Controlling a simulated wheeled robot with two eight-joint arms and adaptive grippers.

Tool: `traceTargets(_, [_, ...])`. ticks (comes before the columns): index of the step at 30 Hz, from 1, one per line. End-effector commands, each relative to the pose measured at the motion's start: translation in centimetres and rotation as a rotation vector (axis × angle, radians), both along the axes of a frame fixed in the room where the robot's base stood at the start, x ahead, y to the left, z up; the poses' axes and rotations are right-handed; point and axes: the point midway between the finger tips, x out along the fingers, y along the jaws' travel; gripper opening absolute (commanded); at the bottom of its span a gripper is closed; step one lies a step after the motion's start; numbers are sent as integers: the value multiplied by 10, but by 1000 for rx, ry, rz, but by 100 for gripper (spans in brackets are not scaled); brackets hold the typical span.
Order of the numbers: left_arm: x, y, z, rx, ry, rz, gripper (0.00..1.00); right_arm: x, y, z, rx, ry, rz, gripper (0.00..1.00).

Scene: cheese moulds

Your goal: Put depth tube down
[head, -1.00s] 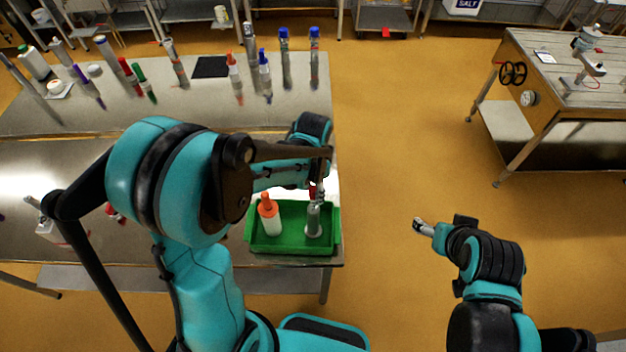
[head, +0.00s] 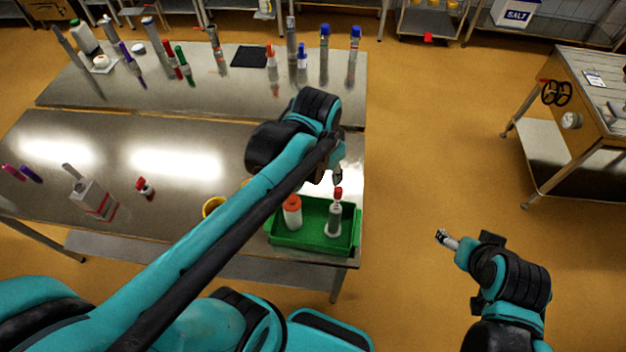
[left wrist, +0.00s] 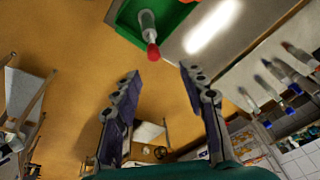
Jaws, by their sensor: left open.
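The grey tube with a red top (head: 335,216), which I take for the depth tube, stands upright in the green tray (head: 290,243) on the near table. In the left wrist view its red end (left wrist: 153,52) lies beyond my fingertips, with the green tray (left wrist: 178,22) behind it. My left gripper (head: 337,175) is just above the tube in the head view. In the left wrist view its two fingers (left wrist: 160,75) are spread with nothing between them. My right gripper (head: 446,238) is over the floor at right, too small to judge its jaws.
A white bottle with an orange top (head: 292,212) stands beside the tube in the tray. A yellow ring (head: 214,207), a small red-capped item (head: 145,188) and a white box (head: 92,198) are on the near table. Several bottles and markers line the back table (head: 120,95).

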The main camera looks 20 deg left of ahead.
Motion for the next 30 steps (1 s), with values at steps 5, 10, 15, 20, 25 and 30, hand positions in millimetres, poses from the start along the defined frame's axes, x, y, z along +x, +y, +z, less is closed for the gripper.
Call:
traceTargets(5, [-38,16,3,-75,-195,219,42,0,0,0,0,0,0,72])
traceTargets(10, [-55,23,-1,-141,-319,351,42,0,0,0,0,0,0,72])
traceTargets(15, [-60,26,-3,-166,-362,397,42,0,0,0,0,0,0,72])
traceTargets(20, [-59,26,-2,-168,-364,399,42,0,0,0,0,0,0,72])
traceTargets(25, [-59,26,-5,-167,-363,397,42,0,0,-3,0,0,0,72])
traceTargets(30, [-59,26,-30,-166,-362,397,42,0,0,-28,0,0,0,72])
